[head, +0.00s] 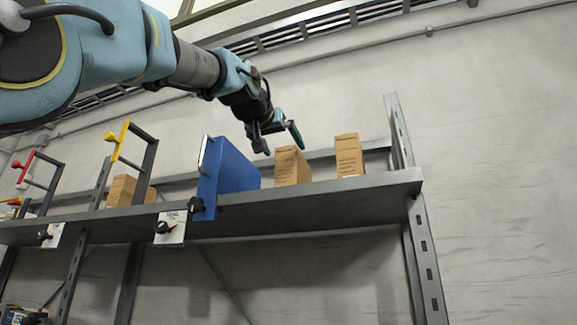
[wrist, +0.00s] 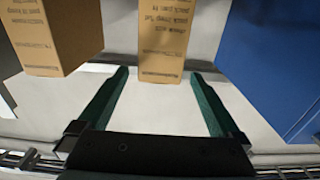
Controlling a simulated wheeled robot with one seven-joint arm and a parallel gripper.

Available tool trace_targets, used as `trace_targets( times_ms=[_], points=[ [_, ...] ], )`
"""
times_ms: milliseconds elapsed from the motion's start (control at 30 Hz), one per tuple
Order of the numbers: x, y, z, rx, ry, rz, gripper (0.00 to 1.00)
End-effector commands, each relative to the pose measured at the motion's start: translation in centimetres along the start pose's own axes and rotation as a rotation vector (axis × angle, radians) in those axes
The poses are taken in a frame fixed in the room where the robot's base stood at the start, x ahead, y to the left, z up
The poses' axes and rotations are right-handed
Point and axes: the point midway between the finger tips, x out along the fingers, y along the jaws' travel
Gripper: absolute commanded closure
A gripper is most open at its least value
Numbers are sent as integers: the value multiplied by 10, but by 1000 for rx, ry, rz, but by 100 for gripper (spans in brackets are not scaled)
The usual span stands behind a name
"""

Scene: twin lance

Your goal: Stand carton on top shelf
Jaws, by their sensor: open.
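Two brown cartons stand on the top shelf (head: 355,191) at its right end: a middle carton (head: 292,170) and a right carton (head: 349,157). My gripper (head: 281,149) is open, above and close to the middle carton. In the wrist view the fingers of my gripper (wrist: 159,76) are spread, and the printed middle carton (wrist: 165,38) shows between and beyond their tips. No grip on it shows. The right carton (wrist: 58,35) appears at the left there. I cannot tell whether the fingers flank the middle carton or stop short of it.
A blue panel-like block (head: 235,168) stands left of the middle carton; it fills the right of the wrist view (wrist: 275,62). Another brown carton (head: 125,190) stands farther left, near a yellow-handled frame (head: 120,140) and a red-handled frame (head: 27,166). A shelf upright (head: 399,130) bounds the right end.

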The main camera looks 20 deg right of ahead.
Motion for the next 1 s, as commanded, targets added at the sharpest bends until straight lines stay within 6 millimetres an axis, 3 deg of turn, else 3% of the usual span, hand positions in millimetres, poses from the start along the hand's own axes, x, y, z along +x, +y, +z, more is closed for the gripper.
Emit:
trace_targets(
  times_ms=[233,1000],
  points=[
    [-22,0,0,1,0,-1,0],
    [-23,0,-1,1,0,-1,0]
  ],
)
